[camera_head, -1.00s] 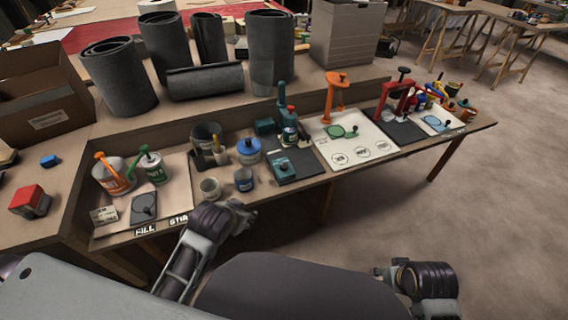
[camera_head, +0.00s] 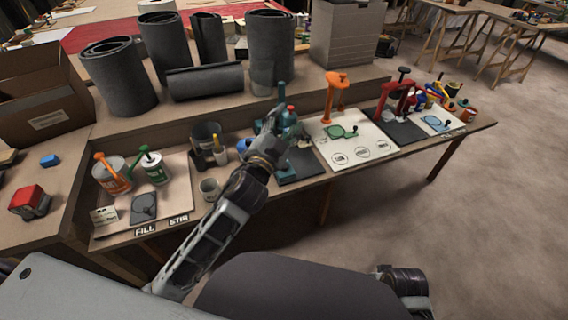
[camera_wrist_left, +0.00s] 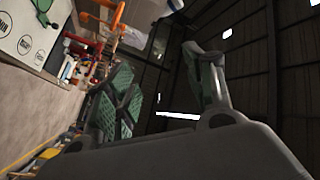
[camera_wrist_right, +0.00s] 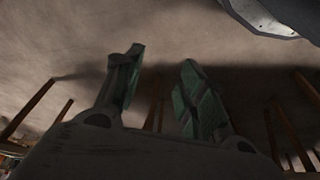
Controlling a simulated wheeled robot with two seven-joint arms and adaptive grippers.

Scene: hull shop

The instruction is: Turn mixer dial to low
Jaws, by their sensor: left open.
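A teal stand machine with a red top (camera_head: 290,116), which looks like the mixer, stands on a dark mat (camera_head: 312,172) on the workbench. My left gripper (camera_head: 276,124) is open and empty, in front of the machine in the head view and covering part of it and its base. I cannot make out the dial or its setting. I cannot tell whether the fingers touch the machine. In the left wrist view the fingers (camera_wrist_left: 160,88) are spread apart with nothing between them. My right gripper (camera_wrist_right: 160,86) is open and empty, over bare floor in its wrist view.
An orange stand (camera_head: 335,92) on a white board and a red press (camera_head: 397,95) are to the right. Orange-handled (camera_head: 113,176) and green-handled (camera_head: 152,168) cans and a grey cup (camera_head: 210,188) are left. Dark rolls (camera_head: 205,80) are behind.

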